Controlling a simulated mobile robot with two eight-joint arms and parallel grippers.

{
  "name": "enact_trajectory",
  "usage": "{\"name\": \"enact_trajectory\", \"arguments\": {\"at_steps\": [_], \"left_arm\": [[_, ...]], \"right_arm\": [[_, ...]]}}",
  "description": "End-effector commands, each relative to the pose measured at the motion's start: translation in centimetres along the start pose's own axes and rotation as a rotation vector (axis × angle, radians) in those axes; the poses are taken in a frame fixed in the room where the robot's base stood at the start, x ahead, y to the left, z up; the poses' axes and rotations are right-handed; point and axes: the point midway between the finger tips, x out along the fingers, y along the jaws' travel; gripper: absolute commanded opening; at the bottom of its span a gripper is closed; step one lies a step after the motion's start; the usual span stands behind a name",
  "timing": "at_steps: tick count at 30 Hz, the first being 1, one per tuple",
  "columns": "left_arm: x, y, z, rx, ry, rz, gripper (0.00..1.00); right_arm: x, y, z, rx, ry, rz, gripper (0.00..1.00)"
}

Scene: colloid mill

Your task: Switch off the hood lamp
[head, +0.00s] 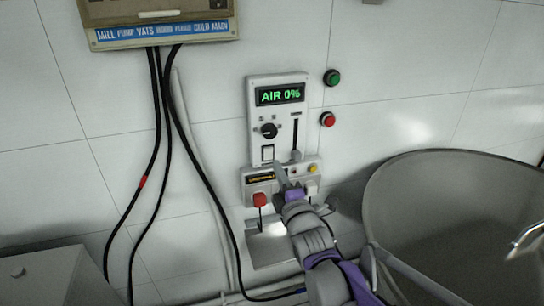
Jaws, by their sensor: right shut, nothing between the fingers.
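A pale control panel (256,122) on the tiled wall has a green display (280,95) reading "AIR 0%", a black dial (268,130) and a vertical slider (296,140). A rocker switch (267,153) with a white face and dark frame sits low on its left side. No readable label marks it as the lamp switch, and its position is too small to tell. My right gripper (279,170) is shut and empty, its tip just below and right of the rocker. I cannot tell if it touches the panel. My left gripper is out of view.
Below the panel is a smaller box (247,188) with a red switch (260,199) and a yellow button (312,168). Green (332,77) and red (327,119) buttons are on the wall. A large grey vat (455,215) stands right. Black cables (156,130) hang left.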

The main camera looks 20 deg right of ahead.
Motion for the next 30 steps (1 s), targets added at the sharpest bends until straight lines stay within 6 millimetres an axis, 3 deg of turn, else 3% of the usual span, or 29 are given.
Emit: {"name": "enact_trajectory", "arguments": {"at_steps": [3, 9, 23, 30], "left_arm": [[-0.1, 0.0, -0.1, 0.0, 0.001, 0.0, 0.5], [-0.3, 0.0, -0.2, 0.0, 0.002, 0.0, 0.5], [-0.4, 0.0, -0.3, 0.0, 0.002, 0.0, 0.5], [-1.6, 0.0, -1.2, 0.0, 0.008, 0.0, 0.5]], "right_arm": [[2.4, 0.0, 0.0, 0.001, 0.0, 0.0, 0.0], [4.9, 0.1, 0.0, 0.001, 0.0, 0.0, 0.0], [5.6, 0.0, 0.0, 0.0, 0.0, -0.001, 0.0], [6.3, 0.3, -0.1, 0.0, 0.002, -0.073, 0.0]]}}
